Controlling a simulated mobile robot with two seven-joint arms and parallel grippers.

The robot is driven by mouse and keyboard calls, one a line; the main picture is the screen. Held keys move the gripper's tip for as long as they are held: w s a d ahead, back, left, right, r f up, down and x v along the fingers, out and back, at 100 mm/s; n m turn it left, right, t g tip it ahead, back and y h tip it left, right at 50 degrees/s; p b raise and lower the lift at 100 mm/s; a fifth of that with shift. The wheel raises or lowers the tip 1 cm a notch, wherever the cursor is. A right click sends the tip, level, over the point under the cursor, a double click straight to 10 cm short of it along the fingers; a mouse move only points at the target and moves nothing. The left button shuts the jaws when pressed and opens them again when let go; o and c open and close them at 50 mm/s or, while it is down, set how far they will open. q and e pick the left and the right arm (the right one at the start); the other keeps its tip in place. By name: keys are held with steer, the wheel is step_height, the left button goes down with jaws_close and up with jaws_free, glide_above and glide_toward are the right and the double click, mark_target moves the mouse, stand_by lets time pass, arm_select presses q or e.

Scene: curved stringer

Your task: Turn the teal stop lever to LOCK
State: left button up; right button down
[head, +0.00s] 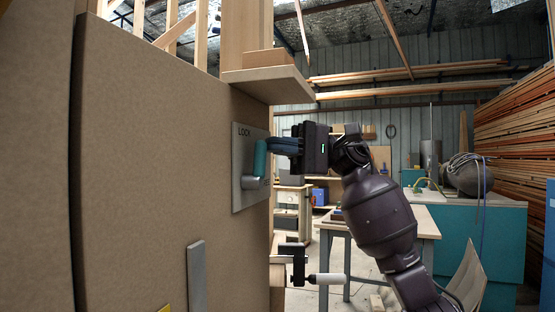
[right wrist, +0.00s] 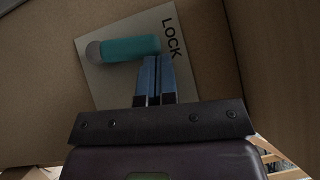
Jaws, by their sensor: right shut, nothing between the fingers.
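The teal stop lever (head: 260,158) is on a grey metal plate (head: 238,198) on the brown panel. It stands roughly upright from its grey pivot at the lower end. The word LOCK is at the plate's top; a lower label is partly hidden by the pivot. In the right wrist view the lever (right wrist: 130,48) points from its round pivot toward the word LOCK, its free end close beside the letters. My right gripper (head: 271,146) is shut and empty. Its fingertips (right wrist: 154,60) are at the lever's free end, on its side; I cannot tell whether they touch. My left gripper is out of view.
A wooden ledge (head: 268,87) juts out above the plate. A grey handle (head: 196,277) is on the panel below. A black clamp with a white grip (head: 327,279) sticks out at the panel's lower edge. A workbench (head: 425,222) and a teal cabinet (head: 490,240) stand behind my right arm.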

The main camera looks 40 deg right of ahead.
steer(key=shift+s+a+r+n+h, duration=0.2)
steer(key=shift+a+n+h, duration=0.1)
steer(key=shift+n+h, duration=0.1)
steer(key=shift+s+a+r+n+h, duration=0.15)
steer(key=shift+a+n+h, duration=0.1)
steer(key=shift+n+h, duration=0.15)
stand_by(0.4)
